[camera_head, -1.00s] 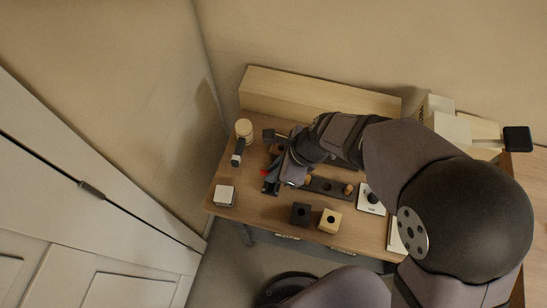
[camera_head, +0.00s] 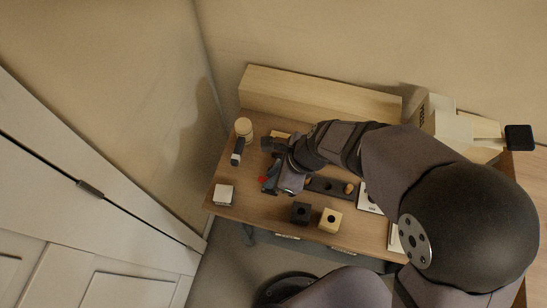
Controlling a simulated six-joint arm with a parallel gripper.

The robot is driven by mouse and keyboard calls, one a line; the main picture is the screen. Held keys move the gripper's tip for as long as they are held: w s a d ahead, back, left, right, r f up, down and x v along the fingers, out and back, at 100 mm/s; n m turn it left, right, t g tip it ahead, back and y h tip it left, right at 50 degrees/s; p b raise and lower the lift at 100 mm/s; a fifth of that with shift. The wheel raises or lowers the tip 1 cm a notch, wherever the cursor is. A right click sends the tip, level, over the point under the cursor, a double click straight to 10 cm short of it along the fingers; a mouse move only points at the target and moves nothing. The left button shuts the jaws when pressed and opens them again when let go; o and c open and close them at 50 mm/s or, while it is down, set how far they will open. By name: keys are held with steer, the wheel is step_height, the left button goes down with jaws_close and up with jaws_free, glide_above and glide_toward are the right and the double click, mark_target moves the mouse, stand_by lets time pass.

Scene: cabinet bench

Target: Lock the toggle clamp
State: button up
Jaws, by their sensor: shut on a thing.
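The toggle clamp is mostly hidden under my gripper at the left part of the bench. A small red part (camera_head: 262,180), which looks like the clamp's handle tip, shows at the left edge of my gripper. My gripper (camera_head: 267,184) is dark and reaches down from the right over the clamp. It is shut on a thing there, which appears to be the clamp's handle. The fingertips and the exact contact are too small and covered to see. The clamp's arm position cannot be made out.
The wooden bench (camera_head: 240,208) also bears a dark block (camera_head: 301,213), a yellow block (camera_head: 330,221), a white box (camera_head: 223,195), a pale round container (camera_head: 243,127), a dark-and-white upright tool (camera_head: 237,152) and a dark strip (camera_head: 325,187). A long wooden box (camera_head: 320,97) lines the back.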

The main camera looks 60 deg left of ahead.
steer(key=shift+s+d+f, duration=0.1)
steer(key=shift+o, duration=0.3)
steer(key=shift+s+d+f+b, duration=0.35)
steer(key=shift+f+b, duration=0.1)
steer(key=shift+f, duration=0.1)
steer(key=shift+s+d+f+b, duration=0.35)
steer(key=shift+f+b, duration=0.2)
steer(key=shift+b, duration=0.05)
steer(key=shift+f, duration=0.15)
steer(key=shift+s+d+f+b, duration=0.15)
steer(key=shift+f+b, duration=0.2)
steer(key=shift+b, duration=0.15)
steer(key=o, duration=0.6)
steer(key=shift+r, duration=0.1)
steer(key=shift+o, duration=0.2)
